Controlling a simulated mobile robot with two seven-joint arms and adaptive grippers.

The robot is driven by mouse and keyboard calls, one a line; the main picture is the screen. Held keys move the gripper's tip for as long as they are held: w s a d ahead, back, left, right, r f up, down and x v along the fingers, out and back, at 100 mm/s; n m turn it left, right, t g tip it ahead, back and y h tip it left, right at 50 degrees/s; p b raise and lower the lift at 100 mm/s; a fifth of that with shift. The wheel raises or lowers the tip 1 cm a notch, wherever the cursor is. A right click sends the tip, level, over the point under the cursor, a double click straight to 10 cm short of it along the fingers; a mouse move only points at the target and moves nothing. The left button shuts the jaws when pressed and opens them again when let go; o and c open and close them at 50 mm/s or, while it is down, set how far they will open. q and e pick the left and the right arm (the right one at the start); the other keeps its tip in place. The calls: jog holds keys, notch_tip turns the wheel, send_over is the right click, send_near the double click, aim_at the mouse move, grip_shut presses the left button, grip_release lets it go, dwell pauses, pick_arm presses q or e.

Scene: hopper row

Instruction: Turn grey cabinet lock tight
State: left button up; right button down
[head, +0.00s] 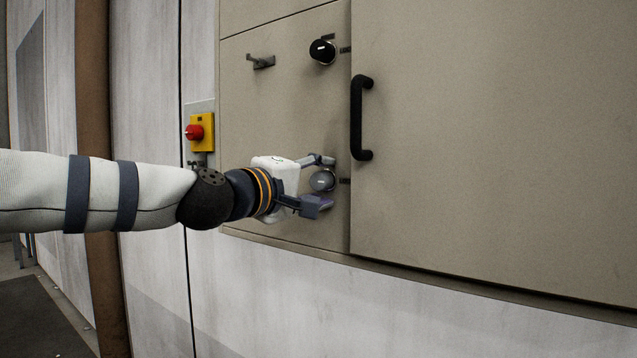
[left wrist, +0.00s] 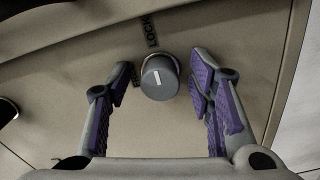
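The grey lock knob (head: 322,180) is on the beige cabinet (head: 470,150), low beside the door edge. In the left wrist view the knob (left wrist: 160,78) has a white line on its face, nearly upright in the picture. Dark lettering beside it reads "LOCK", and a second label is partly hidden. My left gripper (head: 321,182) has its fingers on either side of the knob, above and below it in the head view. In the left wrist view my left gripper (left wrist: 165,85) is open, with gaps between the purple pads and the knob. My right gripper is not in view.
A black knob (head: 322,51) sits higher on the same panel, near a small metal latch (head: 261,62). A black door handle (head: 361,117) stands out just right of the grey knob. A red switch on a yellow box (head: 200,131) is above my left arm.

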pick_arm(q)
jog(key=v, duration=1.2)
